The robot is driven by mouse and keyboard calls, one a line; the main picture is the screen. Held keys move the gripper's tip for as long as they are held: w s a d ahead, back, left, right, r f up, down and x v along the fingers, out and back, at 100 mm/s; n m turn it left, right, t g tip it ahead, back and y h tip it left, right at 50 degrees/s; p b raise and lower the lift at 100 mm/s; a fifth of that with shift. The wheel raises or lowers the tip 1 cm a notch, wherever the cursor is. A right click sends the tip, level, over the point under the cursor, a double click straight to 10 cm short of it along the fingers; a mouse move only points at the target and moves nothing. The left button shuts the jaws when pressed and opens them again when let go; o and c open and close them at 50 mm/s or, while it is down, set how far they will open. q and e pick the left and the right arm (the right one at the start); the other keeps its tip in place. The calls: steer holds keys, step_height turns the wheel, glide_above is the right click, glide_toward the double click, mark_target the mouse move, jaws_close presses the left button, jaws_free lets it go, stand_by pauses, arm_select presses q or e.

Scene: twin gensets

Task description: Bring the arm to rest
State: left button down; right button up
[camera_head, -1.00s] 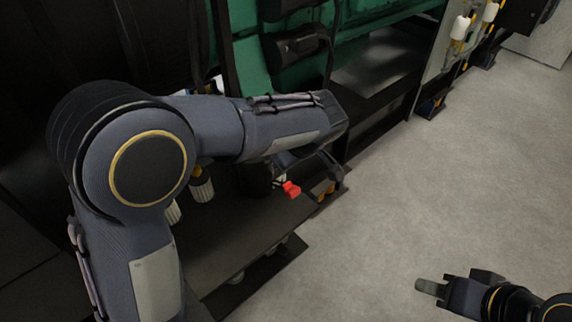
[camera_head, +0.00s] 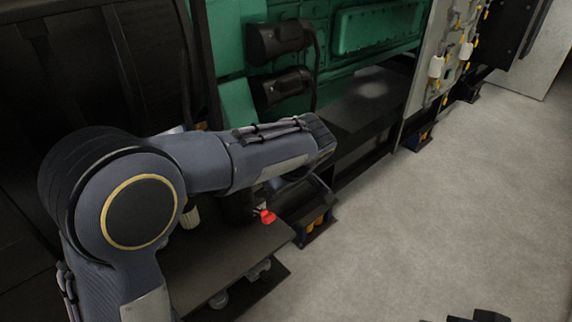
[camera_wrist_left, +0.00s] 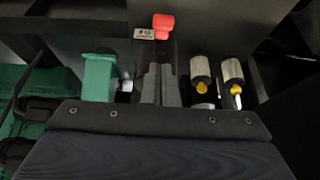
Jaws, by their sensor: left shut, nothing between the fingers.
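My left arm (camera_head: 230,165) comes in from the left of the head view, bent at a large round joint, its forearm pointing right. Its gripper is hidden below the forearm there. In the left wrist view my left gripper (camera_wrist_left: 161,84) is shut and empty. A red handle (camera_wrist_left: 163,24) lies just beyond the fingertips in that view; a gap between them cannot be judged. It also shows below the forearm in the head view (camera_head: 266,216). Only a dark sliver of my right gripper (camera_head: 480,317) shows at the bottom edge.
A green engine (camera_head: 380,28) in a dark frame stands behind the arm. A dark flat plate (camera_head: 215,262) lies below it. In the wrist view, a green post (camera_wrist_left: 99,78) stands left of the fingers and two pale cylinders (camera_wrist_left: 232,71) (camera_wrist_left: 201,68) right. Grey floor (camera_head: 430,210) is clear.

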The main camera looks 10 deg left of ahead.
arm_select(q)
steer(key=s+a+m+h, duration=0.4)
steer(key=s+a+h, duration=0.2)
steer(key=s+a, duration=0.6)
steer(key=s+d+m+t+h, duration=0.1)
steer(key=s+m, duration=0.1)
steer(key=s, duration=0.5)
steer(key=s+d+f+m+t+h, duration=0.1)
steer(key=s+m, duration=0.1)
steer(key=s, duration=0.5)
steer(key=shift+d+m, duration=0.35)
steer(key=shift+m, duration=0.05)
steer(key=shift+s, duration=0.1)
